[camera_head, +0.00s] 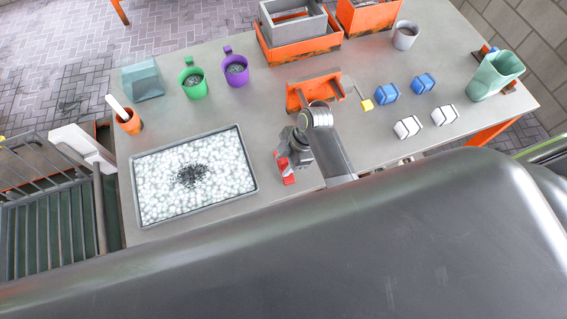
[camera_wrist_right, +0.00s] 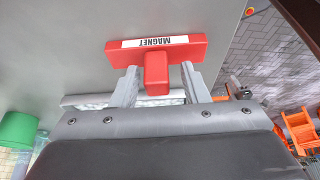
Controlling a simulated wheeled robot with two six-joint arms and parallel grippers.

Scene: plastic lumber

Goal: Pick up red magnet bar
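The red magnet bar (camera_wrist_right: 156,50) has a white label reading MAGNET and a short red stem. It fills the space just ahead of my right gripper (camera_wrist_right: 160,82) in the right wrist view. The gripper's two fingers stand on either side of the stem, with a gap visible, so it is open around it. In the head view the red magnet bar (camera_head: 288,180) shows partly beneath my right gripper (camera_head: 287,164), right of the tray. Whether the bar touches the table is hard to tell. My left gripper is not in view.
A grey tray (camera_head: 249,170) of white pellets with dark bits lies to the left. Purple (camera_head: 237,70) and green (camera_head: 194,84) mugs stand behind it. An orange bracket (camera_head: 300,92) is beyond my right arm. Blue and white blocks and a pale green pitcher (camera_head: 494,76) are to the right.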

